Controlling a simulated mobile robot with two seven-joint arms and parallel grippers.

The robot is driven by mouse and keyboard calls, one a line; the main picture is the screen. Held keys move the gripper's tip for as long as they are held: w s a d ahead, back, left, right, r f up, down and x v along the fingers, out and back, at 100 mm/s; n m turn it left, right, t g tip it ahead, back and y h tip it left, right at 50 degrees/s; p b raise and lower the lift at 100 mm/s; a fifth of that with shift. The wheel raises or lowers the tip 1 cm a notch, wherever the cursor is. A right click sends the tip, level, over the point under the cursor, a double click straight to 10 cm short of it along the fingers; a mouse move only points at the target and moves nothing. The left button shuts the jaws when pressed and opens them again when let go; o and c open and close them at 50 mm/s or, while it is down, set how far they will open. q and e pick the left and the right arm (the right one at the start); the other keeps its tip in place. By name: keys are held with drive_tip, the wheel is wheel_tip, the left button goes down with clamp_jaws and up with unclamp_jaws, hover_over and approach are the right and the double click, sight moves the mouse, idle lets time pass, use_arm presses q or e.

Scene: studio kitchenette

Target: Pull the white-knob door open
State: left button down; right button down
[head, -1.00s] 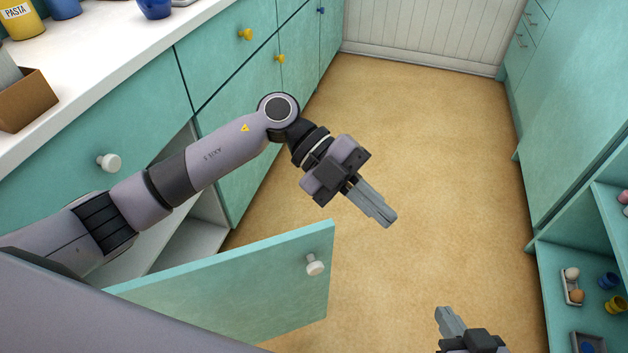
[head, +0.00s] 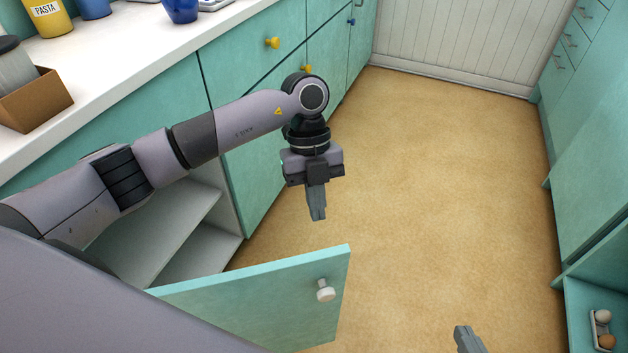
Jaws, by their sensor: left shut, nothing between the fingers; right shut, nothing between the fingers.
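The teal door (head: 265,310) with the white knob (head: 325,291) stands swung out from the lower cabinet at the left. The cabinet's inside, with a pale shelf (head: 165,230), shows behind it. My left gripper (head: 318,214) is shut and empty, pointing down above the floor, beyond the door's top edge and apart from the knob. My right gripper (head: 467,340) shows only its fingertips at the bottom edge, shut and empty, to the right of the door.
A white counter (head: 125,80) runs along the left, with a brown box (head: 35,110) and a yellow pasta canister (head: 47,17). Teal cabinets line both sides. An egg tray (head: 602,330) sits in the right shelf. The tan floor (head: 450,180) between is clear.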

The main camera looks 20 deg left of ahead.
use_arm(q)
drive_tip(key=shift+s+d+f, duration=0.25)
drive_tip(key=shift+s+d, duration=0.45)
drive_tip(key=shift+s, duration=0.2)
drive_tip(key=shift+s+d+f, duration=0.2)
drive_tip(key=shift+s+d, duration=0.45)
drive_tip(key=shift+s, duration=0.2)
drive_tip(key=shift+d, duration=0.1)
